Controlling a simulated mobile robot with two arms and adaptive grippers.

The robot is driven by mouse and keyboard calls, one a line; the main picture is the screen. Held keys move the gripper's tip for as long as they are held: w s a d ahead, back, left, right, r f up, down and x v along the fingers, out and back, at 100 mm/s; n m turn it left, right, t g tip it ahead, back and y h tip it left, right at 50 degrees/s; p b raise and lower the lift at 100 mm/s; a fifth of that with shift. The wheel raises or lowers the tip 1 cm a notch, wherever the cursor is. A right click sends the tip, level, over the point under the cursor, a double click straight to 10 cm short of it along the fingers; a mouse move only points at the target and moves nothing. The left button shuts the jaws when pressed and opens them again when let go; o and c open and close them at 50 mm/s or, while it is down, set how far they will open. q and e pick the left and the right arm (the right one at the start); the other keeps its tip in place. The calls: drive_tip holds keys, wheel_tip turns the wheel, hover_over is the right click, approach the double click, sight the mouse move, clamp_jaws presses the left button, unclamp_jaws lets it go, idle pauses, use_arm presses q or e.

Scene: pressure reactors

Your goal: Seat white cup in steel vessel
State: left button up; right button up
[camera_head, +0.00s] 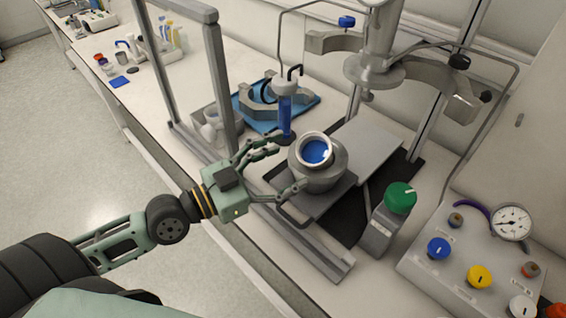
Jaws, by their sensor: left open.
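The white cup (304,143) holds blue liquid and is at the mouth of the steel vessel (322,182). Its rim stands above the vessel's rim; how deep it sits inside, I cannot tell. The vessel stands on a grey plate under the reactor head (375,70). My left gripper (290,164) is open at the left side of the vessel, one finger behind and one in front. Nothing is between its fingers; whether it touches the vessel is unclear. My right gripper is not in view.
A blue-filled cylinder (285,115) stands close behind my left gripper. A grey post frame (222,80) rises to the left. A green-knobbed valve (400,197) and a control panel (440,270) with a gauge are to the right. A blue tray (303,104) holds clamp parts behind.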

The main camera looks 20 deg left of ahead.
sight(327, 145)
use_arm(q)
drive_tip(key=p+x, duration=0.2)
drive_tip(key=x, duration=0.4)
drive_tip(key=shift+w+d+r+p, duration=0.1)
drive_tip(key=shift+w+p, duration=0.2)
drive_tip(key=shift+p, duration=0.05)
drive_tip(key=shift+w+d, duration=0.3)
drive_tip(key=c, duration=1.2)
drive_tip(key=o, duration=1.3)
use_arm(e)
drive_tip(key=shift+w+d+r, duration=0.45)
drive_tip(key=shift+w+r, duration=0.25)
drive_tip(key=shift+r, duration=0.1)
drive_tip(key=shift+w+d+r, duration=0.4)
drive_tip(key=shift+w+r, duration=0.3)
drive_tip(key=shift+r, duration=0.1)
